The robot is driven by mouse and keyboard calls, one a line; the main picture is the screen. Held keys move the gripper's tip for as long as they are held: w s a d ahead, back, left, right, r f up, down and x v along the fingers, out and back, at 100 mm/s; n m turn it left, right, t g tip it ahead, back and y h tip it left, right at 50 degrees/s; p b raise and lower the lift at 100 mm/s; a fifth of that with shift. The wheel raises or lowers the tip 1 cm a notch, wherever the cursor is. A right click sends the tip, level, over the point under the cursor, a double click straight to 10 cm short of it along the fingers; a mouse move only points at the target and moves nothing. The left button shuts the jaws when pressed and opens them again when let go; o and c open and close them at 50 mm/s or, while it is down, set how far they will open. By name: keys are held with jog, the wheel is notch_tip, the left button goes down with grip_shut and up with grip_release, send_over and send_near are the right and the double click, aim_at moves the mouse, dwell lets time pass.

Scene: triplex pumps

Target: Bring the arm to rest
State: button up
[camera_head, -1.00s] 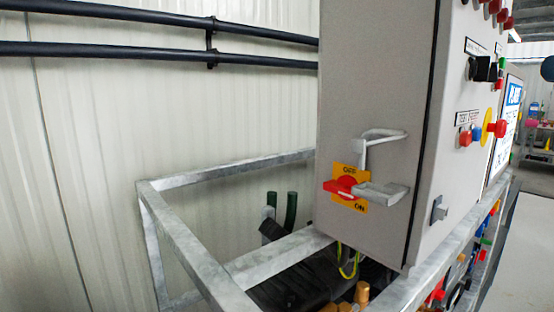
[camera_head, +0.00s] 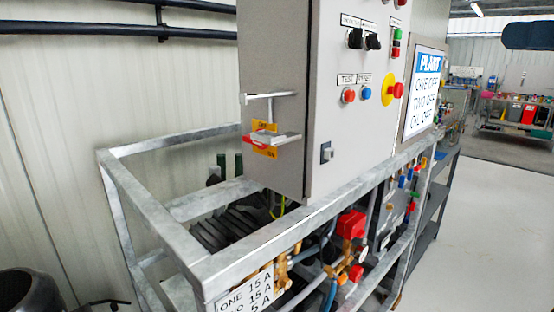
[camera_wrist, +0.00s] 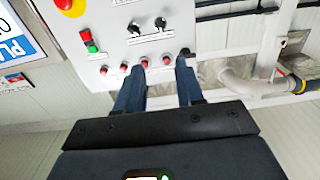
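My gripper (camera_wrist: 163,65) shows in the wrist view with its two dark blue fingers spread and nothing between them. Beyond the fingertips is the light grey front of the control cabinet (camera_wrist: 112,32), with a row of red buttons (camera_wrist: 144,62) and two black knobs (camera_wrist: 160,23). I cannot tell the exact gap between fingertips and panel, and no contact is clear. In the head view the cabinet (camera_head: 345,125) stands on a grey metal frame. A dark shape (camera_head: 530,36) at the top right may be part of my arm; the gripper is not recognisable there.
The galvanised frame (camera_head: 150,205) holds hoses and pump parts. A red-handled switch (camera_head: 258,143) with a bracket sticks out from the cabinet's side. Dark pipes (camera_head: 175,31) run along the wall. Open pale floor (camera_head: 480,220) lies to the right, with shelving (camera_head: 515,125) behind.

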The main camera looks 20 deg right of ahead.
jog(key=w+a+f+m+t+h, duration=0.15)
jog(key=w+f+m, duration=0.25)
jog(key=f, duration=0.5)
jog(key=w+a+f+m+h, duration=0.2)
jog(key=w+f+m+h, duration=0.15)
jog(key=f, duration=0.55)
jog(key=s+a+f+m+g+h, duration=0.1)
jog(key=s+a+f+m, duration=0.15)
jog(key=f, duration=0.55)
jog(key=s+a+f+m+h, duration=0.1)
jog(key=a+f+h, duration=0.15)
jog(key=f, duration=0.55)
jog(key=s+a+f+n+g, duration=0.1)
jog(key=s+a+f+g, duration=0.1)
jog(key=s+a+f, duration=0.8)
jog(key=s+a+n+y, duration=0.1)
jog(key=s+a+n, duration=0.1)
jog(key=s, duration=0.7)
jog(key=s+a+r+n+y, duration=0.1)
jog(key=s+n, duration=0.3)
jog(key=s, duration=0.5)
jog(key=shift+a+g, duration=0.35)
jog(key=shift+a, duration=0.55)
